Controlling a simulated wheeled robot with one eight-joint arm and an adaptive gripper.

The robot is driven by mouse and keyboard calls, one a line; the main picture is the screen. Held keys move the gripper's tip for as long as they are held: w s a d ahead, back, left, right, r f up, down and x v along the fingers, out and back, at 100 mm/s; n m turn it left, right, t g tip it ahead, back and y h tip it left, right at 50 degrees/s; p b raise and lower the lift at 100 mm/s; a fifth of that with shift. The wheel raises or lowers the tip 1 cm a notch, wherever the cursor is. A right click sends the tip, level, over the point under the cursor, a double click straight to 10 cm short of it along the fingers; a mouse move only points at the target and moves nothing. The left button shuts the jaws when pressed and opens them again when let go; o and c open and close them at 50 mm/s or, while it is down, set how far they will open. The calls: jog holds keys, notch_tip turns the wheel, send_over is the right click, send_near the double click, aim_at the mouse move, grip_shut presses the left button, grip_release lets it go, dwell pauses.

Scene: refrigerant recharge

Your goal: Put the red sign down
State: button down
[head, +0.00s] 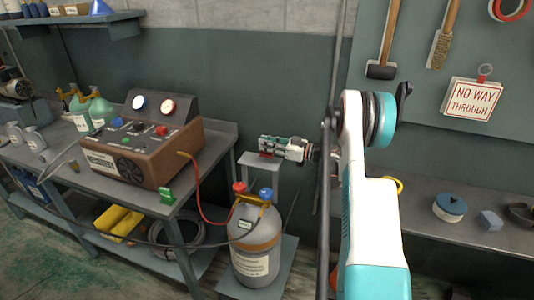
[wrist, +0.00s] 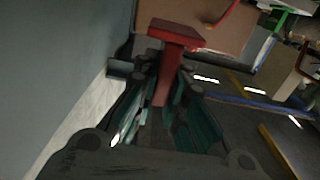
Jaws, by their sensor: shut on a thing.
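My gripper (head: 280,148) is at the middle of the head view, pointing left, just over the top of a small grey stand (head: 276,168). It is shut on the red sign (wrist: 178,33). In the wrist view the sign shows a flat red plate at one end and a narrow red stem running between the fingers of my gripper (wrist: 168,82). In the head view only a small red part of the sign (head: 266,154) shows under the fingers, close to the stand's top. I cannot tell whether it touches the stand.
A gas cylinder (head: 256,245) with red and blue valve knobs stands in front of the stand. A brown recharge machine (head: 145,150) and a small green sign (head: 167,196) are on the left workbench. A bench (head: 430,222) with small items is at the right.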

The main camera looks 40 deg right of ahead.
aim_at(268, 154)
jog(key=shift+f+b, duration=0.45)
jog(key=shift+f, duration=1.15)
jog(key=shift+f, duration=0.2)
jog(key=c, duration=1.7)
grip_release()
jog(key=shift+o, duration=0.2)
jog(key=shift+r, duration=0.15)
jog(key=shift+s+d+r, duration=0.1)
jog(key=shift+s+d, duration=0.05)
jog(key=p+v, duration=0.3)
jog(key=v, duration=0.8)
jog(key=shift+s, duration=0.3)
jog(key=shift+d, duration=0.1)
